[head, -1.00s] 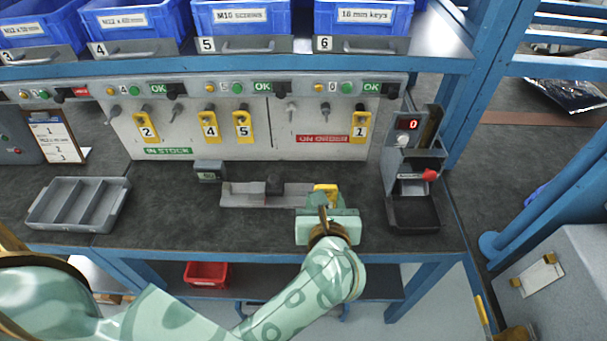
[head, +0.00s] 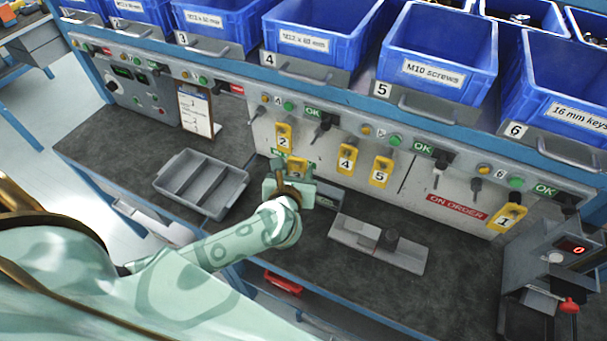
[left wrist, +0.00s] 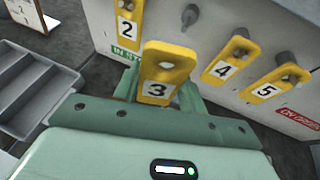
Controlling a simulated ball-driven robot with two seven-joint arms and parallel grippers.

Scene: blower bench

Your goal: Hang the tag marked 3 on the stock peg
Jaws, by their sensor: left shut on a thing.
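My left gripper (head: 290,182) is shut on the yellow tag marked 3 (left wrist: 157,92). The tag stands up from the jaws, its number and hole facing the left wrist camera. In the head view the tag (head: 297,165) is in front of the board, below and left of a bare peg (head: 321,129). This bare peg (left wrist: 190,15) also shows in the left wrist view, above and beyond the tag, between tags 2 and 4. The green IN STOCK sign (left wrist: 124,53) is partly hidden behind the gripper. The tag appears apart from the pegs. My right gripper is out of view.
Tag 2 (head: 284,137) hangs left of the bare peg; tags 4 (head: 347,158) and 5 (head: 381,171) hang right. Tag 1 (head: 507,217) hangs near the ON ORDER sign (head: 457,207). A grey tray (head: 201,184) and a metal fixture (head: 378,243) stand on the bench.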

